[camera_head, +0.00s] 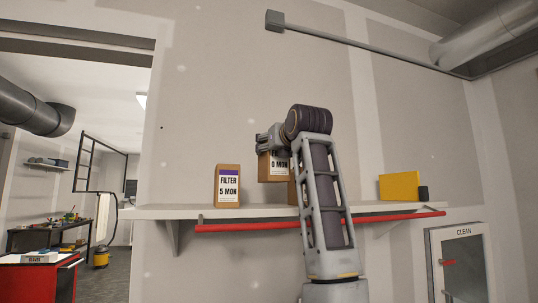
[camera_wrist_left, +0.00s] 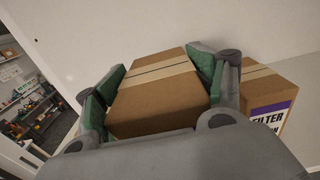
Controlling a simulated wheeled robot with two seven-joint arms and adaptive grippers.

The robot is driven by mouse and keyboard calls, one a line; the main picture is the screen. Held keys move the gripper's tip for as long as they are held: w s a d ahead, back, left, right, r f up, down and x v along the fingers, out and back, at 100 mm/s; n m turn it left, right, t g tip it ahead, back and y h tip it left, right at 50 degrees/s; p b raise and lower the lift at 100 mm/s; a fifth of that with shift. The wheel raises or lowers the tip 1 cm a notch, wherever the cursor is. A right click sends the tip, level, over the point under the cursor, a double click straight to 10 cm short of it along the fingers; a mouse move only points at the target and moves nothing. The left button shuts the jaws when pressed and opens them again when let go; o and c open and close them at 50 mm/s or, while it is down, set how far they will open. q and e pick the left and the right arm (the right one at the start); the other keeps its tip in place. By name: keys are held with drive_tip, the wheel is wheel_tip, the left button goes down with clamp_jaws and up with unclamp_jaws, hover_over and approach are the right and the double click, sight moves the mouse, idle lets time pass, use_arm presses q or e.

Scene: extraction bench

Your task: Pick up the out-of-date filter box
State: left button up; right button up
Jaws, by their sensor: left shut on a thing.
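My left gripper (camera_head: 270,140) is shut on a brown filter box (camera_head: 272,168), holding it from above. In the head view the box's white label reads "0 MON", with its top part hidden by the gripper. The box's bottom shows above the shelf surface. In the left wrist view, the taped brown box (camera_wrist_left: 158,95) sits between both green-padded fingers. Another filter box (camera_head: 228,188), with a purple band and "5 MON", stands upright on the shelf to the left. Part of a further brown box (camera_head: 292,193) shows behind my arm. My right gripper is out of view.
The white wall shelf (camera_head: 170,212) has a red rail (camera_head: 255,227) along its front. A yellow box (camera_head: 398,186) and a small dark object (camera_head: 423,193) stand at its right. A cabinet marked "CLEAN" (camera_head: 460,262) is at lower right. A doorway opens at left.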

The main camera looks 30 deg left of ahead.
use_arm(q)
drive_tip(key=b+v, duration=0.1)
drive_tip(key=v, duration=0.6)
drive_tip(key=shift+s+a+f+b, duration=0.1)
drive_tip(key=shift+b, duration=0.3)
drive_tip(key=shift+c, duration=0.2)
drive_tip(key=b+v, duration=0.1)
drive_tip(key=v, duration=0.5)
drive_tip(key=shift+s+d, duration=0.2)
drive_tip(key=shift+d, duration=0.1)
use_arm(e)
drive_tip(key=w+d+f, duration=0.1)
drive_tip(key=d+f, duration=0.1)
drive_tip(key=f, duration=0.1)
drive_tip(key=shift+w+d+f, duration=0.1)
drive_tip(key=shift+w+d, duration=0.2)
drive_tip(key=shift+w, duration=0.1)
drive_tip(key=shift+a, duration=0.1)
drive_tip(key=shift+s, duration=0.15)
